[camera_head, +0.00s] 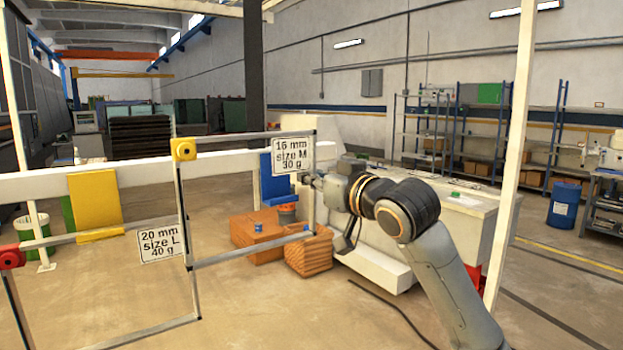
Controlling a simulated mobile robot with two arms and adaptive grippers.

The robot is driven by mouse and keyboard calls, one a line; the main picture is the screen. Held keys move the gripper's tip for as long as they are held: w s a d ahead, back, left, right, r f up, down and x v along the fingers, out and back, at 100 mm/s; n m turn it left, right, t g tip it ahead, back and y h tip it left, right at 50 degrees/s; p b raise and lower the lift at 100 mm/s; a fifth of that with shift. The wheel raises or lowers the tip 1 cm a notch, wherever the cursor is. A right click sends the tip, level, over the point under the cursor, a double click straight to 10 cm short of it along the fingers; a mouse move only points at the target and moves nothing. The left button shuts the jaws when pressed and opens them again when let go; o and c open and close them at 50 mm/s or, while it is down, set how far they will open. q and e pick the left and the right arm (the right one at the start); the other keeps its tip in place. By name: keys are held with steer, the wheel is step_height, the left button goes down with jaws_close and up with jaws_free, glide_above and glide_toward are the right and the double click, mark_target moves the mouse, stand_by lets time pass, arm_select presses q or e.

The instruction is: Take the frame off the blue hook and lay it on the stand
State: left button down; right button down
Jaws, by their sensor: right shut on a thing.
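A thin grey rectangular frame (250,254) with a yellow corner block and a label "16 mm size M 30 g" is upright in mid-view. My right gripper (316,182) is shut on its right side bar, just below the label; the fingertips are small and partly hidden. The blue hook (272,182), a blue plate on a white beam, shows through the frame's opening. The frame's top bar passes above the plate; I cannot tell whether they touch. My left gripper is not in view. I cannot make out for certain which thing is the stand.
A second frame (130,329) with a red corner and a "20 mm size L 40 g" label is at lower left. A yellow plate (95,203) is on the white beam (145,172). Wooden boxes (256,232) and a white machine (450,215) stand behind.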

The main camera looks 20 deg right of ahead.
steer(key=shift+r+p, duration=0.3)
steer(key=shift+r, duration=0.2)
steer(key=v, duration=1.1)
steer(key=shift+b, duration=0.4)
stand_by(0.3)
steer(key=shift+s, duration=0.15)
steer(key=v, duration=0.4)
steer(key=shift+s+d, duration=0.15)
steer(key=shift+s, duration=0.2)
